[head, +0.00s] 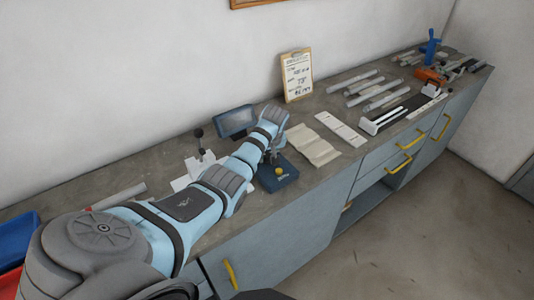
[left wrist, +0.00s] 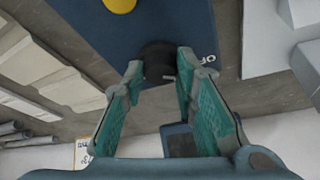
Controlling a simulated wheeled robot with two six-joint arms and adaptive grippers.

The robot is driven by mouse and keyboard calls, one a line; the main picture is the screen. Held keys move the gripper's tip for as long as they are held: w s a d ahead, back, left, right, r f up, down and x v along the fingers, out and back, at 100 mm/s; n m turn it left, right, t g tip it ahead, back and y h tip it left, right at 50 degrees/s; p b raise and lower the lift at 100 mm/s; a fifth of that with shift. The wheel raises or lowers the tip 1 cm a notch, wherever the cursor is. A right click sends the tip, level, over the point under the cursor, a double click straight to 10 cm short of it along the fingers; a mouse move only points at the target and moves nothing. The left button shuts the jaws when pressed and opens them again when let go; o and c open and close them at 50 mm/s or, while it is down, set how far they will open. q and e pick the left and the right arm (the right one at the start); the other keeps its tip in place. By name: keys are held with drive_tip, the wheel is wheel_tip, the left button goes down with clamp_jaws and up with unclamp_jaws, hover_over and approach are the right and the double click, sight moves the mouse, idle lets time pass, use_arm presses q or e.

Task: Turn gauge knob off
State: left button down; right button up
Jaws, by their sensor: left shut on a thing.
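The gauge's blue base (head: 283,183) sits on the grey counter near its front edge, with a yellow button (head: 279,171) on it. In the left wrist view the base (left wrist: 185,22) fills the top, and the round black knob (left wrist: 157,54) stands on it. In the head view my left gripper (head: 272,153) is over the base and hides the knob. My right gripper is out of view.
A dark screen (head: 236,122) stands behind the base. White pieces (head: 183,180) lie left, a beige ribbed sheet (head: 314,146) and white strip (head: 340,129) right. A clipboard (head: 297,75) leans on the wall. Tubes (head: 375,92) and tools (head: 432,75) lie farther right.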

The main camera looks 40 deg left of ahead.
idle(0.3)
use_arm(q)
drive_tip(key=c, duration=1.6)
unclamp_jaws()
drive_tip(key=o, duration=0.3)
drive_tip(key=shift+w+a, duration=0.1)
drive_tip(key=shift+f, duration=0.1)
drive_tip(key=v, duration=1.2)
drive_tip(key=shift+w, duration=0.1)
drive_tip(key=shift+a, duration=0.1)
